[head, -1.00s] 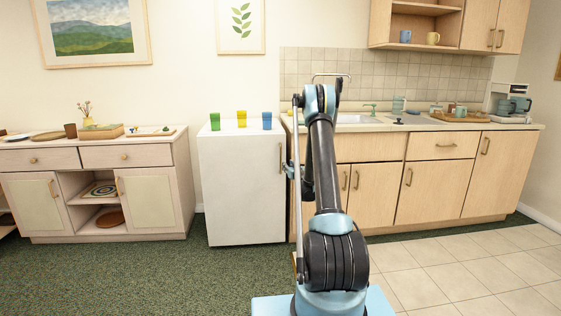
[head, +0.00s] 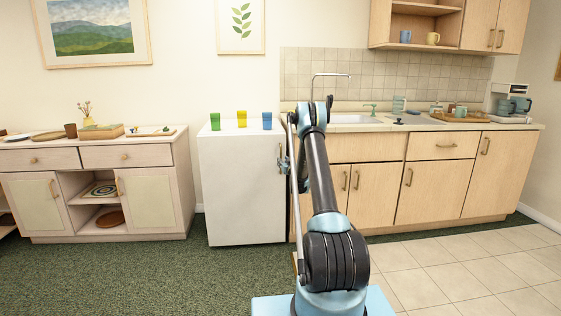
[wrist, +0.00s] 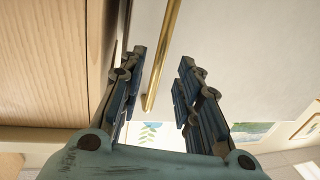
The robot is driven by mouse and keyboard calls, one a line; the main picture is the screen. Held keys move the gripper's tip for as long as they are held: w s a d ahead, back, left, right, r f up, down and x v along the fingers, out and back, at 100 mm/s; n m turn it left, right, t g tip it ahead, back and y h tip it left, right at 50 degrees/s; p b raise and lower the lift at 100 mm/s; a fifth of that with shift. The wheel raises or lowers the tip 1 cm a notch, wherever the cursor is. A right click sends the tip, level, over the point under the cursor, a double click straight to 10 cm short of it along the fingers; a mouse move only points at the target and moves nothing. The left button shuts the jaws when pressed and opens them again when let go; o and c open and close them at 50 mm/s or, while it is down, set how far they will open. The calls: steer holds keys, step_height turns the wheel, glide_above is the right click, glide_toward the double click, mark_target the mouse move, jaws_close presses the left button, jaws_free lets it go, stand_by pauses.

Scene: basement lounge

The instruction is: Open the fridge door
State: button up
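The small white fridge (head: 240,190) stands left of the sink counter, and its door looks shut. The brass door handle (head: 280,153) is upright near the door's right edge. In the wrist view the fridge's white front (wrist: 235,60) fills the upper right, and the handle (wrist: 164,55) is a gold bar running down between my fingers. My gripper (head: 284,165) is at the handle's lower part, partly hidden behind my arm in the head view. In the wrist view my gripper (wrist: 163,56) is open, its fingers on either side of the handle with gaps showing.
Green (head: 215,121), yellow (head: 241,118) and blue (head: 267,121) cups stand on top of the fridge. The wooden sink cabinet (head: 375,190) adjoins it on the right. A low sideboard (head: 150,190) is to the left. The green carpet (head: 150,275) before the fridge is clear.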

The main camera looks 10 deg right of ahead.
steer(key=shift+w+a, duration=0.2)
steer(key=shift+w, duration=0.7)
steer(key=shift+w+a, duration=0.15)
steer(key=shift+w, duration=0.7)
steer(key=shift+w+a, duration=0.2)
steer(key=shift+w, duration=0.7)
jaws_close()
